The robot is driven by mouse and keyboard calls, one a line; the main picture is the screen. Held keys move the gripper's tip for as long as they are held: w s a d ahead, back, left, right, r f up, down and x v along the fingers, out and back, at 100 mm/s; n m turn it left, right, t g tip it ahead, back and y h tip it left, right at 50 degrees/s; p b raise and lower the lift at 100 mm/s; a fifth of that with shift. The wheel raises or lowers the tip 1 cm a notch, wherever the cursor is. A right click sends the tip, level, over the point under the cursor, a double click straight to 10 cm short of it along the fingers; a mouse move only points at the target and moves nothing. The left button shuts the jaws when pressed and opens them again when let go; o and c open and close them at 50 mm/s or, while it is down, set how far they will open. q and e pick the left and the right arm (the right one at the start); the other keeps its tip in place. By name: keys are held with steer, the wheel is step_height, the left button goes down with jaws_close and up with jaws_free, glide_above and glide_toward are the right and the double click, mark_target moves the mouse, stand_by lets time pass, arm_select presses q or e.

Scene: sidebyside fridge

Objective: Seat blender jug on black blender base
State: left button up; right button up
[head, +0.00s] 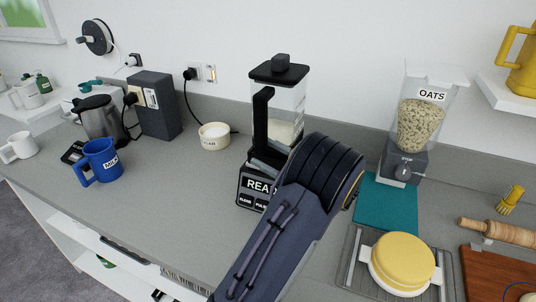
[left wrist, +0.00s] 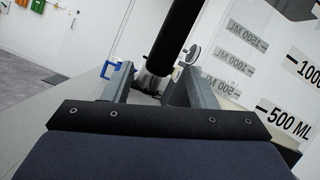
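The blender jug (head: 292,98) is clear, with a black lid and a black handle on its left side, and holds something pale. It stands upright over the black blender base (head: 250,187), whose front display begins "REA". My arm hides the rest of the base and the jug's foot, so I cannot tell whether the jug is fully seated. My left gripper (head: 266,160) is at the lower end of the handle. In the left wrist view the black handle (left wrist: 175,38) shows between the spread fingers (left wrist: 155,84), with a gap on the left. My right gripper is out of view.
A blue mug (head: 101,161), kettle (head: 102,121), grey box (head: 156,104) and cream bowl (head: 214,136) stand left. An oats dispenser (head: 418,125), teal mat (head: 386,203) and yellow round item (head: 402,262) are right. The counter left of the base is clear.

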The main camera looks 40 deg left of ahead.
arm_select(q)
steer(key=shift+w+d+f, duration=0.1)
steer(key=shift+d+f, duration=0.15)
steer(key=b+v, duration=0.1)
steer(key=v, duration=0.6)
steer(key=shift+b, duration=0.35)
steer(key=shift+d+r, duration=0.1)
steer(key=shift+d, duration=0.05)
